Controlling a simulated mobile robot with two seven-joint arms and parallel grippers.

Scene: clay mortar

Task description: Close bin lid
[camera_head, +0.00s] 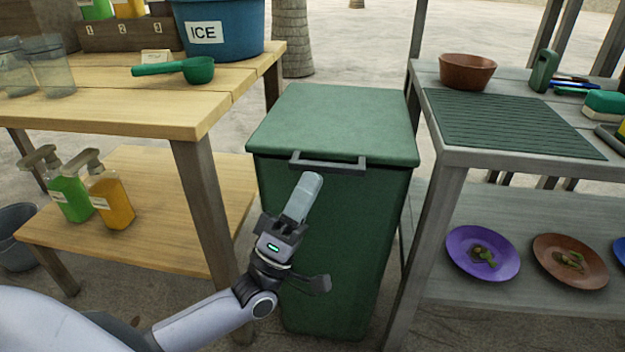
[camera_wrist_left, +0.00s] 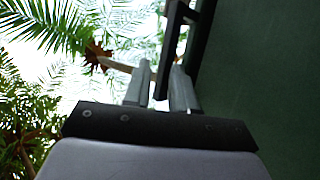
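The green bin (camera_head: 325,235) stands between two tables. Its lid (camera_head: 335,120) lies over the top, looking about level, with a thin dark line under its front edge. The dark lid handle (camera_head: 328,162) sticks out at the front; it also shows in the left wrist view (camera_wrist_left: 171,45). My left gripper (camera_head: 312,180) points up in front of the bin, its fingertips just below the handle. In the left wrist view its fingers (camera_wrist_left: 160,88) are apart, with the handle bar near or between the tips; I cannot tell if they touch. My right gripper is out of view.
A wooden table (camera_head: 110,115) at left bears a green scoop (camera_head: 190,70) and a blue ice bucket (camera_head: 225,30). A grey table (camera_head: 480,155) at right bears a brown bowl (camera_head: 467,72) and a green mat (camera_head: 500,122). Both stand close to the bin.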

